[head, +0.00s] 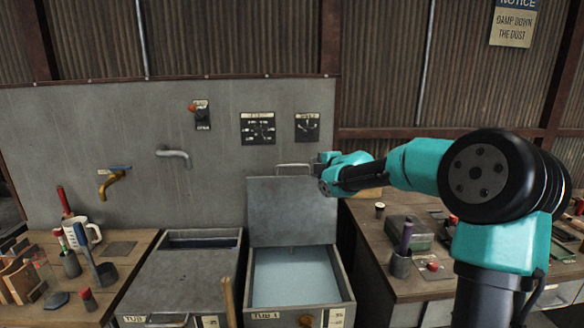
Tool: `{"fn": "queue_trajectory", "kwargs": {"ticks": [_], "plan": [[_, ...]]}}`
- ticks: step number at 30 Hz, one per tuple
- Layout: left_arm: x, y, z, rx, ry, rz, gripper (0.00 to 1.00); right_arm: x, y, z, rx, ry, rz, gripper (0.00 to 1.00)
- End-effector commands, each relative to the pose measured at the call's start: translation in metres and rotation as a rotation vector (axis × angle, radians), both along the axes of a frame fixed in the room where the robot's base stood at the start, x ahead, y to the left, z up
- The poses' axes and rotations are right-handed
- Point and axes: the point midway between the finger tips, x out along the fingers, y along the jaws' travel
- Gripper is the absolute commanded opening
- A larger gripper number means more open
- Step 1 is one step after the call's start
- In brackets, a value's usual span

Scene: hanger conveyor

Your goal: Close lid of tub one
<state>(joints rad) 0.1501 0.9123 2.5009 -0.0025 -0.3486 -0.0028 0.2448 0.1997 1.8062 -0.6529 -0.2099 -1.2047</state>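The tub labelled TUB 1 (347,293) stands low in the middle. Pale blue liquid or fill shows inside it. Its grey metal lid (292,210) stands upright, hinged open at the back of the tub. A wire handle (294,167) sticks up along the lid's top edge. My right gripper (322,172) is at the lid's top right corner, just right of the handle. Its fingers are small and partly hidden by its own wrist, so I cannot tell whether they are open, shut or touching the handle. My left gripper is not in view.
A second tub (180,280) stands left of tub 1, its cover leaving a dark gap at the back. Wooden benches with tools flank the tubs, left (125,262) and right (372,225). A wooden stick (229,303) rises between the tubs. A grey panel (120,190) with taps stands behind.

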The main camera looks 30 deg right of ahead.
Motion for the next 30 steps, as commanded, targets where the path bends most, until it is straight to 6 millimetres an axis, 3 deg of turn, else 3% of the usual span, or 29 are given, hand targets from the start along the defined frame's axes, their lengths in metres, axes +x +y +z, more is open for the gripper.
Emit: {"fn": "queue_trajectory", "kwargs": {"ticks": [30], "plan": [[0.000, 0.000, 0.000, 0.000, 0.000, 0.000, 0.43, 0.137, -0.001, -0.042, 0.000, 0.001, 0.001, 0.38]]}}
